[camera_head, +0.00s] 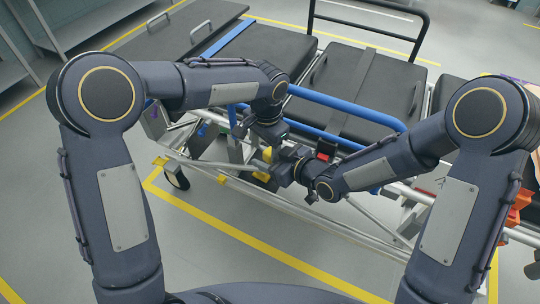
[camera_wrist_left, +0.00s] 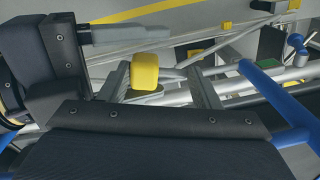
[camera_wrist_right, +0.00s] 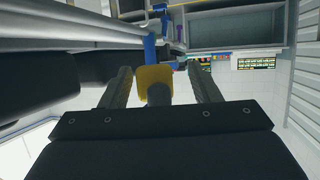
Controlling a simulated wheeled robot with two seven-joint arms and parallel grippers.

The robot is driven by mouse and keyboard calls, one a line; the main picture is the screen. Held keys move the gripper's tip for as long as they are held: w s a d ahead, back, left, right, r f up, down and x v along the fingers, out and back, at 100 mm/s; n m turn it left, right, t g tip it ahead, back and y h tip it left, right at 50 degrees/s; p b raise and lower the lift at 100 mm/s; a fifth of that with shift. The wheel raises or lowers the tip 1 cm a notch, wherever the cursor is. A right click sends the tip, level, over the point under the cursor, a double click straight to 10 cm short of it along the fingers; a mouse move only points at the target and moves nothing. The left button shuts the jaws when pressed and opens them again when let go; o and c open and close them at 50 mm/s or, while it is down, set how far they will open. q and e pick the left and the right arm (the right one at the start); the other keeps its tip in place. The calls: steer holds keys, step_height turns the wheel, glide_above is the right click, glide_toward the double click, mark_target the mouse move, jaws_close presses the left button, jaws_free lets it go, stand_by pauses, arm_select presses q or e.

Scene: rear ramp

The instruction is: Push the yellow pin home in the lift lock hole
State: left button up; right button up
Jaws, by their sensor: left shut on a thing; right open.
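My left gripper (camera_head: 267,146) reaches down at the stretcher's near side. In the left wrist view its fingers (camera_wrist_left: 160,78) stand on both sides of a yellow block-like piece (camera_wrist_left: 150,71), which looks like the pin's head, and are shut on it. My right gripper (camera_head: 283,166) is close beside it, lower and to the right. In the right wrist view its fingers (camera_wrist_right: 161,80) are open, with a yellow piece (camera_wrist_right: 155,76) between or beyond them and a dark round stub before it. I cannot tell whether both views show the same piece. The lock hole is hidden.
A stretcher with black pads (camera_head: 365,90) and blue side rails (camera_head: 345,105) lies behind the grippers. Its silver frame (camera_head: 300,207) runs below them. The grey floor (camera_head: 230,255) in front is clear.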

steer(key=c, duration=0.9)
arm_select(q)
steer(key=o, duration=0.6)
steer(key=shift+c, duration=0.2)
arm_select(e)
steer(key=shift+s, duration=0.1)
steer(key=shift+c, duration=0.8)
arm_select(q)
steer(key=o, duration=0.5)
